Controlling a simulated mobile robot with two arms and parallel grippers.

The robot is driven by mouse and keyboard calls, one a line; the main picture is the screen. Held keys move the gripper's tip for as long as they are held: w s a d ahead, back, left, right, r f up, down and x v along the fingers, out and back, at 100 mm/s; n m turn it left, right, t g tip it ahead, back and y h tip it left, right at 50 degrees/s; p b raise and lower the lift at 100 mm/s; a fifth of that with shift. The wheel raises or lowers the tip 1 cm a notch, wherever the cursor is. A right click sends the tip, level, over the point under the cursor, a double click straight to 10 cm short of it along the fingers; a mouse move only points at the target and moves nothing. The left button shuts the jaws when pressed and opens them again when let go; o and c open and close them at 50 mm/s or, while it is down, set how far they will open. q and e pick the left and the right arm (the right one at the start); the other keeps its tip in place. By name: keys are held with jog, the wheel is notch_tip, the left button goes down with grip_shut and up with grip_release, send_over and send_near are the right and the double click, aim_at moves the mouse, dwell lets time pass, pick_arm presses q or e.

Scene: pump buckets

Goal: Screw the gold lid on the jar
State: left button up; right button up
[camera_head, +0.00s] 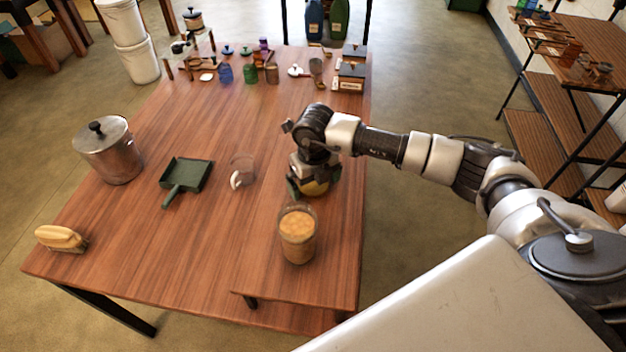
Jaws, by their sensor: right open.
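The jar (298,240) is clear and filled with something orange-tan. It stands upright near the front right of the wooden table, and no gold lid shows on it. A round gold thing, seemingly the gold lid (317,188), lies on the table just behind the jar. My right gripper (306,187) points down over it, open, with its fingers around or beside it. The gripper hides most of the gold thing, and I cannot tell whether they touch. My left gripper is not in view.
A clear mug (241,172) stands left of my right gripper. A green dustpan (186,177), a metal pot (110,158) and a brush (61,239) are further left. Small jars and boxes crowd the far end.

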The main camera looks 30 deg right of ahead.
aim_at(316, 185)
jog(key=c, duration=0.8)
jog(key=shift+r, duration=0.1)
jog(key=shift+c, duration=0.2)
jog(key=shift+r+b, duration=0.4)
jog(key=shift+r, duration=0.2)
jog(key=r, duration=0.1)
jog(key=r+b, duration=0.1)
jog(key=shift+s+d+r, duration=0.15)
jog(key=shift+s+r, duration=0.05)
jog(key=shift+r, duration=0.2)
jog(key=s+d+r+b, duration=0.3)
jog(key=s+r, duration=0.3)
jog(key=s, duration=0.4)
jog(key=shift+s+d+r, duration=0.25)
jog(key=shift+d+r, duration=0.15)
jog(key=shift+d, duration=0.15)
